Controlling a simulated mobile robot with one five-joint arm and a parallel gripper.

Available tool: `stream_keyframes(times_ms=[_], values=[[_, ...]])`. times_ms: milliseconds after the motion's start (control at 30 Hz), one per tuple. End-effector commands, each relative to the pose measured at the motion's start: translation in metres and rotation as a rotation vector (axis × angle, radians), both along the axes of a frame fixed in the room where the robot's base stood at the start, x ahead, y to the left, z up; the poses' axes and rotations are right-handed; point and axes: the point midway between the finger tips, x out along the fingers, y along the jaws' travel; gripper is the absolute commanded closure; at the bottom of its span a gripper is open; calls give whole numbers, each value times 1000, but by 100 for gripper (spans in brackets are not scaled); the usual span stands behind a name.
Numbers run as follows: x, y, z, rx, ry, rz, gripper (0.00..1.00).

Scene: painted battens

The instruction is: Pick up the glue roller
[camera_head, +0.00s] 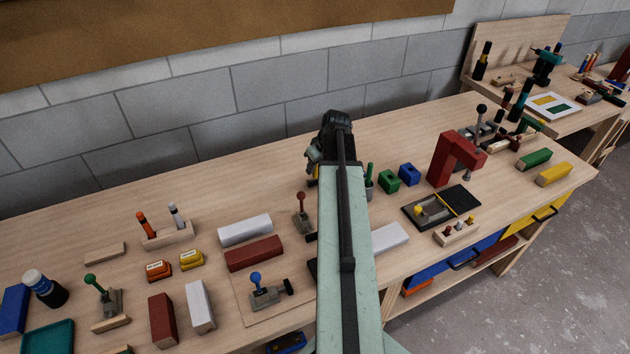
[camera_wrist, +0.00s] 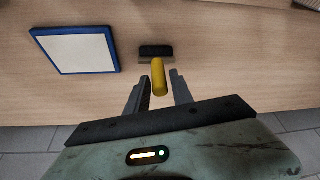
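In the wrist view a tool with a yellow handle (camera_wrist: 159,78) and a black head (camera_wrist: 156,51) lies on the wooden bench; it looks like the glue roller. My gripper (camera_wrist: 160,84) is open, with one finger on each side of the yellow handle. A gap shows between the handle and the right finger; the left finger is very close to it, and I cannot tell if they touch. In the head view my arm covers most of this spot, and only a small yellow bit (camera_head: 313,173) shows beside my gripper (camera_head: 314,160).
A blue-framed white panel (camera_wrist: 76,50) lies left of the tool in the wrist view. In the head view, green (camera_head: 389,181) and blue (camera_head: 408,174) blocks stand right of my arm, near a red arch (camera_head: 440,166). White (camera_head: 245,230) and red (camera_head: 254,253) battens lie left.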

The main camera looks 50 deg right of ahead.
Motion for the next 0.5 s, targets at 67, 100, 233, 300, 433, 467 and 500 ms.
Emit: stream_keyframes(times_ms=[67,100,233,300,433,467,500], values=[[0,0,0,0,0,0,98],[0,0,0,0,0,0,100],[0,0,0,0,0,0,100],[0,0,0,0,0,0,100],[0,0,3,0,0,0,100],[0,0,5,0,0,0,100],[0,0,9,0,0,0,100]])
